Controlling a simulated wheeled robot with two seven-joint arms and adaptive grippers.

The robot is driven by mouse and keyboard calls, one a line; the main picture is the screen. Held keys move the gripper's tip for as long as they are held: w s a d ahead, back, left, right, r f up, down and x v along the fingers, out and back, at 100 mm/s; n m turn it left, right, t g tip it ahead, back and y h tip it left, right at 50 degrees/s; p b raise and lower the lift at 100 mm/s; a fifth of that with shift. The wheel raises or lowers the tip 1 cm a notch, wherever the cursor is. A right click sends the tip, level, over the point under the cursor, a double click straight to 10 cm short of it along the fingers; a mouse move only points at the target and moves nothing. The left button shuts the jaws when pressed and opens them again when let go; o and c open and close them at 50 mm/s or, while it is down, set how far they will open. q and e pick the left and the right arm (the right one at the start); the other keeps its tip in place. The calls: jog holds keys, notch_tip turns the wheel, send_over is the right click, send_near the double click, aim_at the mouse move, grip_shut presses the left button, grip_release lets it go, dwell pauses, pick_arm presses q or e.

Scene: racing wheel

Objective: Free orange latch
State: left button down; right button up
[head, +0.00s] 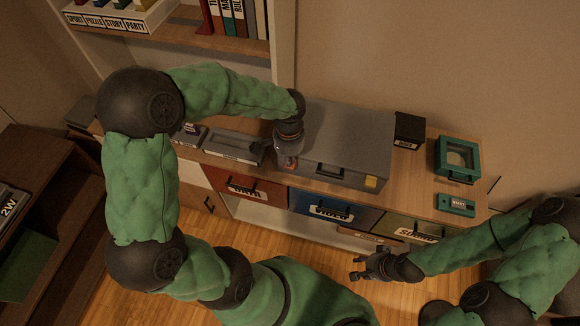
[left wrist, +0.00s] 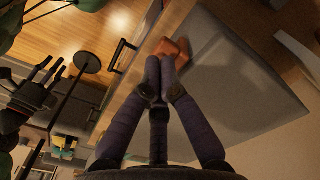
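A grey case (head: 345,135) lies on top of the cabinet. Its orange latch (left wrist: 175,48) sits at the case's edge in the left wrist view; in the head view only a small orange-red bit (head: 291,163) shows under my left gripper (head: 285,158). The left gripper's fingertips (left wrist: 159,70) are together, right at the latch, with nothing seen between them. I cannot tell whether they touch it. A yellow latch (head: 371,183) is at the case's right front corner. My right gripper (head: 358,269) is open and empty, away from the case, in front of the drawers.
The case handle (head: 330,171) lies between the latches. A black box (head: 409,131), a teal-framed box (head: 457,158) and a small teal device (head: 455,204) stand to the right. A grey device (head: 233,146) lies left. Drawers with handles (head: 331,210) front the cabinet (head: 415,199).

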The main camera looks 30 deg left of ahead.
pick_arm(q)
jog(key=shift+f+b, duration=0.4)
jog(key=shift+f, duration=0.25)
jog(key=shift+s+f, duration=0.15)
jog(key=shift+f, duration=0.05)
jog(key=shift+r, duration=0.1)
jog(key=shift+s+r+p, duration=0.15)
jog(key=shift+r+p, duration=0.45)
jog(key=shift+r, duration=0.15)
notch_tip(320, 180, up, 8)
jog(key=s+p, duration=0.2)
jog(key=p, duration=0.4)
jog(key=shift+s+d+r, duration=0.2)
jog(key=shift+s+d, duration=0.1)
jog(key=shift+d, duration=0.05)
